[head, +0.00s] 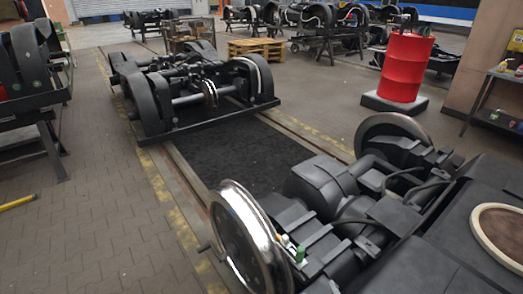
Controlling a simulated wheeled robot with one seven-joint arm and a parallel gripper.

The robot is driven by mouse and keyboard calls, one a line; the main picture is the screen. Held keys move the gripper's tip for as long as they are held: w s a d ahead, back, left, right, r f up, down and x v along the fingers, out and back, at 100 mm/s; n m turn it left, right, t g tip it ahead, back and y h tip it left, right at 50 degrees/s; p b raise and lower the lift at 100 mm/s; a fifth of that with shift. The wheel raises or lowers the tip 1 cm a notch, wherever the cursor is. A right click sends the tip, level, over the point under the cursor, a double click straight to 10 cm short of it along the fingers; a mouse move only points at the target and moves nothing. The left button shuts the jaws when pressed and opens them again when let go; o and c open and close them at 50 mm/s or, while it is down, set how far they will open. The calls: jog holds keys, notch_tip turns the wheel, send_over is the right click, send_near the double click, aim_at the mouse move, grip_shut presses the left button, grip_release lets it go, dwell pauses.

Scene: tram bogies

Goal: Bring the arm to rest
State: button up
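My arm and gripper are not recognisable in the head view, so I cannot tell the arm's pose or whether the gripper is open or holds anything. A large dark bogie (320,185) fills the lower right, close to me. Its shiny wheel (243,235) stands at the front left, and another wheel (392,132) stands at its far side. Small items with green and yellow-white parts (290,248) sit on the bogie's frame behind the shiny wheel; they are too small to name.
A second bogie (195,90) stands farther along the track. A red drum (406,65) stands on a dark base at right, near a workbench (495,115). A wooden pallet (257,48) lies behind. A yellow bar (17,202) is at far left. The paved floor at left is mostly clear.

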jog(key=s+d+r+m, duration=0.1)
jog(key=s+r, duration=0.3)
jog(key=s, duration=0.6)
jog(key=s+d+r+m, duration=0.2)
jog(key=s+r, duration=0.3)
jog(key=s, duration=0.6)
jog(key=s+d+r+m+h, duration=0.1)
jog(key=s+r, duration=0.4)
jog(key=s, duration=0.6)
jog(key=shift+s+d+r+m+t, duration=0.15)
jog(key=shift+d+m+t, duration=0.15)
jog(key=shift+d+m, duration=0.45)
jog(key=shift+a, duration=0.2)
